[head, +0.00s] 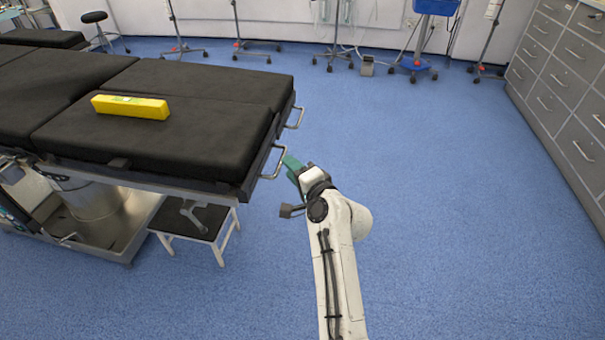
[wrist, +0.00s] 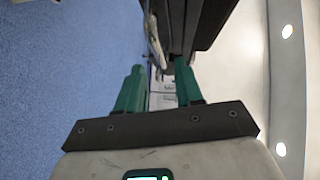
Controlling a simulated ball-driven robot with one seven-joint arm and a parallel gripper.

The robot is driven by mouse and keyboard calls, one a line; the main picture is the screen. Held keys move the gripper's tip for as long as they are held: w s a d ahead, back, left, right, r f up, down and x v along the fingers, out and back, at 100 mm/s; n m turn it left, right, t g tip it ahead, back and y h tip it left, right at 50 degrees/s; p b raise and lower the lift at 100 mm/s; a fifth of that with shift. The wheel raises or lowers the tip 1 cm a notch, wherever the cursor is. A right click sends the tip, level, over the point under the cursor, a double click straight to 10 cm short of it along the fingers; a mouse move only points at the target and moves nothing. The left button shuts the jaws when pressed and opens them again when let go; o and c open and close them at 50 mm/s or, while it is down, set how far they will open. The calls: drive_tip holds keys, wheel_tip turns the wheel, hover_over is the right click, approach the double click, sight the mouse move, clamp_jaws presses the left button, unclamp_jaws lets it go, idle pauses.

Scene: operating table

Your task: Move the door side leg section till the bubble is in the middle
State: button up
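The operating table's two black leg sections lie side by side at the left in the head view, a near one (head: 170,145) and a far one (head: 215,83). Which is the door side one, I cannot tell. A yellow spirit level (head: 131,107) lies on the near section; its bubble is too small to read. Metal handles stick out from the end, a near one (head: 274,163) and a far one (head: 299,118). My gripper (head: 288,164) is just right of the near handle. In the wrist view its green fingers (wrist: 159,68) are apart, with the dark table edge (wrist: 190,25) beyond.
A white-legged step stool (head: 200,220) stands under the table end. Grey drawer cabinets (head: 565,75) line the right wall. Wheeled stands (head: 240,45) stand along the back wall. The blue floor (head: 440,190) right of the table is clear.

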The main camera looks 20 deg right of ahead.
drive_tip(key=s, duration=0.3)
drive_tip(key=s+p, duration=0.1)
drive_tip(key=shift+s+d+r, duration=0.35)
idle(0.3)
drive_tip(key=s+d+f+n+g+h, duration=0.1)
drive_tip(key=s+d+f+n+g, duration=0.25)
drive_tip(key=s, duration=0.25)
drive_tip(key=s+d+f+n+g, duration=0.2)
drive_tip(key=s+f+n, duration=0.15)
drive_tip(key=s, duration=0.35)
drive_tip(key=s+d+f+n+g+h, duration=0.1)
drive_tip(key=s+d+f+n+g, duration=0.1)
drive_tip(key=s+f+n+g, duration=0.3)
drive_tip(key=s+a+f+n+g, duration=0.2)
drive_tip(key=s+g, duration=0.3)
drive_tip(key=s, duration=1.6)
wheel_tip(320, 180, up, 21)
drive_tip(key=p, duration=2)
drive_tip(key=shift+a+p, duration=0.3)
drive_tip(key=shift+p, duration=0.1)
